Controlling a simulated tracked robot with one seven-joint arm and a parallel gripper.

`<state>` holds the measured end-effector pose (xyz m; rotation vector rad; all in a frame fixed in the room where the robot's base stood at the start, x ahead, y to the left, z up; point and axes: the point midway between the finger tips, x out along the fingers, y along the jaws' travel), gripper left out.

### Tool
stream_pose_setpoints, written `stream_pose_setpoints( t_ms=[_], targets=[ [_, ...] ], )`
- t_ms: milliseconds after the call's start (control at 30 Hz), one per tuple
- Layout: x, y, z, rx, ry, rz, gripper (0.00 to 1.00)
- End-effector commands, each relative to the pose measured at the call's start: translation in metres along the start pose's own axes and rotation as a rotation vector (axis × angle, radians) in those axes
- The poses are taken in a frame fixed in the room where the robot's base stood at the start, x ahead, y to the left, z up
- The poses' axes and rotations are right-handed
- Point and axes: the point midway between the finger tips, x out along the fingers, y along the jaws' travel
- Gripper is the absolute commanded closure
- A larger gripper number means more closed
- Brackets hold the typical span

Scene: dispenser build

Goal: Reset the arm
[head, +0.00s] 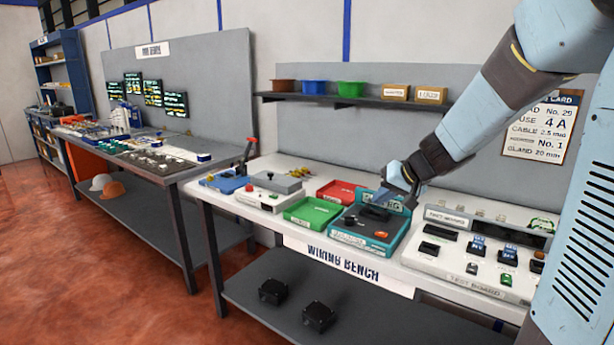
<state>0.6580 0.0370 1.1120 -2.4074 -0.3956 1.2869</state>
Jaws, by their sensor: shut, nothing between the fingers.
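My arm reaches down from the upper right in the head view. My gripper (383,199) is over the teal station (385,242) on the wiring bench (225,203). It is shut and I see nothing held in it. Dark parts sit on the teal station just below the gripper. I cannot tell whether the fingertips touch them.
Green (313,211) and red (338,190) trays lie left of the teal station. The test board (455,262) is to its right. Bins, including a green one (350,88), stand on the shelf (345,101) behind. Open floor (120,290) lies at left.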

Motion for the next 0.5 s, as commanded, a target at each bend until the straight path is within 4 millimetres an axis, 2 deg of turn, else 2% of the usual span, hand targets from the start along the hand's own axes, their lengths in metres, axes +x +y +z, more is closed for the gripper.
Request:
stream_pose_setpoints(
  t_ms=[33,200,500],
  targets=[
    [-0.014,-0.01,0.008,-0.023,-0.008,0.003,1.0],
    [-0.051,-0.03,0.04,-0.076,-0.055,0.034,1.0],
    [-0.114,-0.043,0.1,-0.148,-0.115,0.146,1.0]
  ],
)
